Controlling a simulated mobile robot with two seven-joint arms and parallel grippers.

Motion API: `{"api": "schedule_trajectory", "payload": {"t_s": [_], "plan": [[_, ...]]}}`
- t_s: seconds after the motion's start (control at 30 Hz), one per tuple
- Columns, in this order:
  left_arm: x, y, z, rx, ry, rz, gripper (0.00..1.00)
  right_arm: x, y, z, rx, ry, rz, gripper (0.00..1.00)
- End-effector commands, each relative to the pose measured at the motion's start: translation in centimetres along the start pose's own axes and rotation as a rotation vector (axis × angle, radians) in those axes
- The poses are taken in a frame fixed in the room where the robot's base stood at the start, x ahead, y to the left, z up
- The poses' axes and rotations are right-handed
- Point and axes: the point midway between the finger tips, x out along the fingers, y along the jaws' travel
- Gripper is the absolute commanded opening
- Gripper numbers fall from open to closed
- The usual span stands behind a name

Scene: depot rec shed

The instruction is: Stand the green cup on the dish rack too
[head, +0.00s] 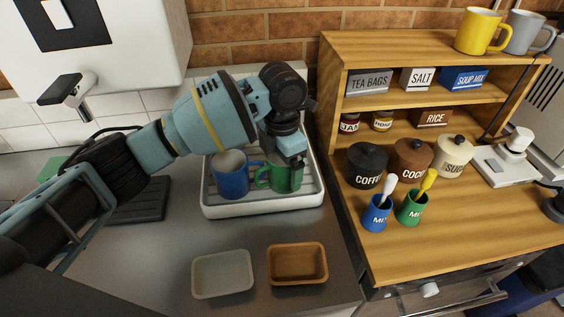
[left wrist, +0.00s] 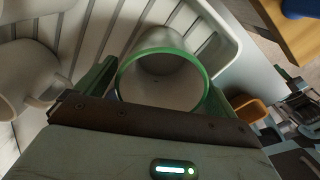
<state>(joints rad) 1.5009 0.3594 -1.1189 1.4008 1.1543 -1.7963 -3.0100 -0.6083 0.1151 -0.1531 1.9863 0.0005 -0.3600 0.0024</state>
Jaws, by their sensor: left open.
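The green cup (head: 286,180) stands upright on the white dish rack (head: 265,211), with its handle toward the left. In the left wrist view the green cup's rim (left wrist: 205,88) faces the camera, showing a pale inside, over the slats of the rack (left wrist: 92,32). My left gripper (head: 292,160) is open, close above and around the green cup's upper part; the arm hides some of it. I cannot tell whether the fingers touch it. A blue cup (head: 232,182) stands to its left on the rack. My right gripper is not in view.
A wooden shelf unit (head: 339,143) with jars and utensil cups stands close on the right. A grey dish (head: 222,275) and an orange-brown dish (head: 297,265) lie in front of the rack. Counter space at left front is clear.

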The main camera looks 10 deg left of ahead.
Motion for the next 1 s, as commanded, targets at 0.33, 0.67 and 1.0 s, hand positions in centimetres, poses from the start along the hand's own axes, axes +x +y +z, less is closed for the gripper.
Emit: {"api": "schedule_trajectory", "payload": {"t_s": [0.33,0.67,1.0], "plan": [[-3.6,0.0,0.1,0.001,-0.004,0.002,0.94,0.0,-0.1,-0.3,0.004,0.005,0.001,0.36],[-9.9,0.0,0.1,0.001,-0.003,0.001,0.94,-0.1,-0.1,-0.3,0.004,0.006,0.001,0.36],[-12.3,0.0,0.0,0.000,0.000,0.000,0.94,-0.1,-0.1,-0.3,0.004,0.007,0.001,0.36]]}}
